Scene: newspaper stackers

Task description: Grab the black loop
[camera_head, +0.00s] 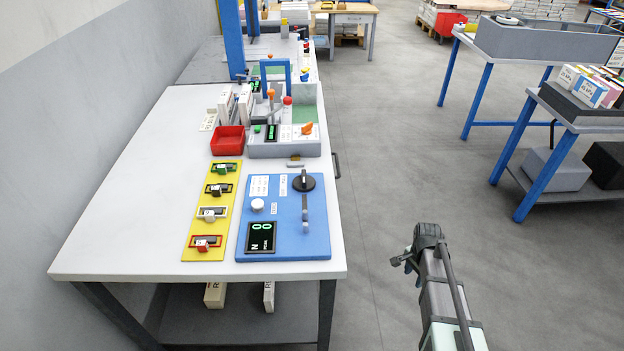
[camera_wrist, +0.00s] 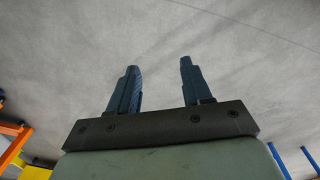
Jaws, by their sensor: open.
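A yellow board (camera_head: 196,228) lies on the left part of the white table, with several small loops in a column, each with a small block. The one with a black rim (camera_head: 217,189) is second from the far end; its details are too small to tell. Below it are a white-rimmed loop (camera_head: 213,212) and a red-rimmed loop (camera_head: 205,243). My gripper (camera_head: 408,262) is off the table's right side, over the floor, well away from the yellow board. In the wrist view the two fingers (camera_wrist: 159,66) are apart with nothing between them, only grey floor beyond.
A blue panel (camera_head: 285,232) with a knob, a lever and a display lies right of the yellow board. A red bin (camera_head: 227,140) and a grey control box (camera_head: 285,147) stand behind. The table's front left (camera_head: 130,235) is bare. Blue-legged tables (camera_head: 570,125) stand at right.

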